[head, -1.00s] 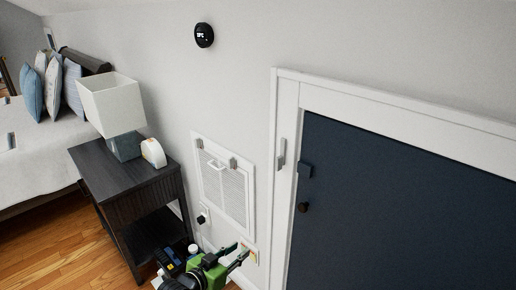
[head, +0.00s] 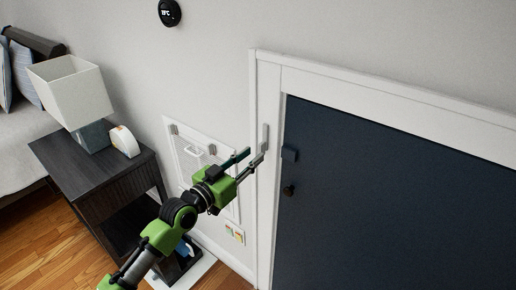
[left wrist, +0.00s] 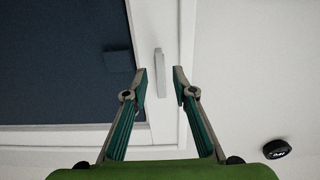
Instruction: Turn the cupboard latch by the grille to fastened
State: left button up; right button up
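The cupboard latch is a small pale grey bar (head: 265,137) on the white door frame, standing upright along it. A dark block (head: 289,154) sits on the navy cupboard door (head: 400,210) to its right, apart from the bar. My left gripper (head: 252,157) is open at the latch's lower end. In the left wrist view the latch bar (left wrist: 159,65) shows between the two spread fingertips (left wrist: 160,82), and the dark block (left wrist: 118,61) lies to the left. I cannot tell whether the fingers touch the bar. My right gripper is not in view.
The wall grille (head: 190,155) with small clips is left of the frame, partly behind my left gripper. A dark nightstand (head: 95,165) with a lamp (head: 70,92) stands left. The wall above the latch is clear.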

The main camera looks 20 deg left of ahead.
aim_at(260, 151)
pick_arm(q)
jog(key=shift+x, duration=2)
grip_shut()
jog(key=m, duration=0.4)
jog(key=shift+s+d+m, duration=0.1)
jog(key=shift+m, duration=0.2)
jog(key=m, duration=0.4)
jog(key=shift+m, duration=0.3)
jog(key=shift+d+f+m, duration=0.1)
jog(key=shift+f+m, duration=0.05)
jog(key=shift+m, duration=2.05)
jog(key=shift+f+m, duration=0.1)
jog(key=shift+m, duration=2.1)
